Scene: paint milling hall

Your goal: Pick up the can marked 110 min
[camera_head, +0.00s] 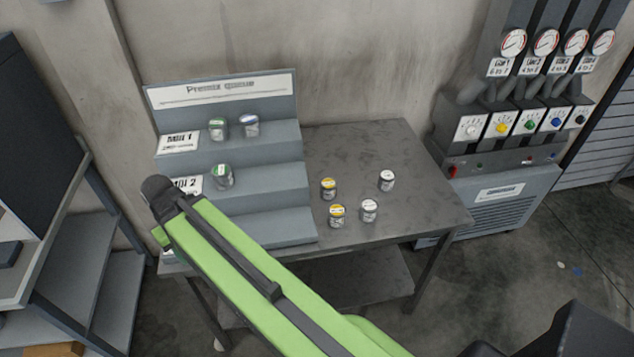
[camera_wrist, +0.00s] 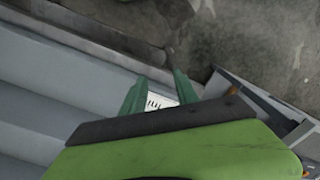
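Several small cans stand in the head view; their time markings are too small to read. Another green-banded can (camera_head: 223,177) stands on the Mill 2 step. On the table are two yellow-banded cans (camera_head: 328,188) (camera_head: 337,216) and two white-topped cans (camera_head: 387,180) (camera_head: 369,210). My gripper (camera_wrist: 160,80) has its green fingers apart in the wrist view. A white patch with dark marks (camera_wrist: 160,101) shows between them, apparently a label.
The metal table (camera_head: 420,205) has free room around and behind the loose cans. A gauge and dial cabinet (camera_head: 505,190) stands to its right. A shelf unit (camera_head: 105,275) stands at the left. The rack's lower left is behind my arm.

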